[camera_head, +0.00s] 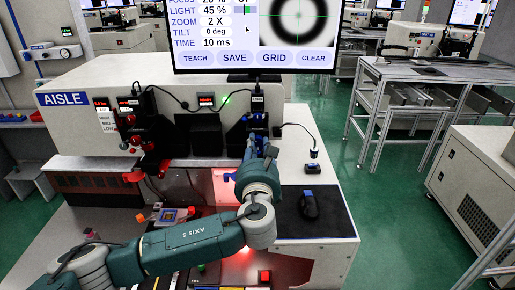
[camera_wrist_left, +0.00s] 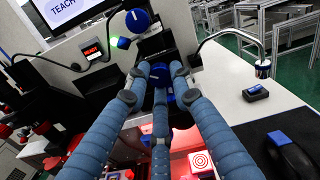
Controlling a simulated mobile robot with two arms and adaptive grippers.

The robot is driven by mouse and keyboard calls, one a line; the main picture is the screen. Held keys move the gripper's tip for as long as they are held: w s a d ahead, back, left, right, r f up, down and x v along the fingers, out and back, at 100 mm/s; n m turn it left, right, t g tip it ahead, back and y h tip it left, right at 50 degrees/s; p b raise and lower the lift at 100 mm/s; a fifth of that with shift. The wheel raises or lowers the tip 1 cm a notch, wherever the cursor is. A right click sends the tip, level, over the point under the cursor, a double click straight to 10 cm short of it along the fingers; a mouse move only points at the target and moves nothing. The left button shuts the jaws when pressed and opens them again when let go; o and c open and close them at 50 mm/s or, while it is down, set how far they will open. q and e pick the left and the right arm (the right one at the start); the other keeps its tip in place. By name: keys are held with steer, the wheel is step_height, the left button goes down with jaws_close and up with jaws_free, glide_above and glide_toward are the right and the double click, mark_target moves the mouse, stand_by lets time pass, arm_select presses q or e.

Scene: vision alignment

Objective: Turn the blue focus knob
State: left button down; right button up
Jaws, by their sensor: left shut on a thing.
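My left gripper (camera_head: 262,148) reaches up to the front of the machine's right-hand black mount. In the left wrist view its three blue-grey fingers (camera_wrist_left: 158,80) are closed around a dark blue knob (camera_wrist_left: 160,73), which is partly hidden by the fingertips. A second blue knob (camera_wrist_left: 137,20) with a white mark sits just above, apart from the fingers. No focus label is readable beside either knob. My right gripper is not seen.
A monitor (camera_head: 297,57) stands above the machine body (camera_head: 75,80). Red knobs (camera_head: 140,135) are on the left mount. A black mouse (camera_head: 309,205) lies on a dark pad to the right. A small cable-fed cylinder (camera_wrist_left: 263,68) and a dark box (camera_wrist_left: 255,92) are nearby.

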arm_select(q)
steer(key=shift+s+d+f+n+b, duration=0.15)
steer(key=shift+n+b, duration=0.75)
steer(key=shift+n, duration=1.15)
steer(key=shift+w+f+n+b, duration=0.1)
steer(key=shift+f+n+b, duration=0.15)
steer(key=shift+n+b, duration=1.25)
steer(key=shift+n+p, duration=0.6)
steer(key=shift+n, duration=0.15)
steer(key=c, duration=1.6)
jaws_free()
steer(key=shift+o, duration=0.6)
steer(key=shift+r, duration=0.15)
steer(key=shift+s+r, duration=0.1)
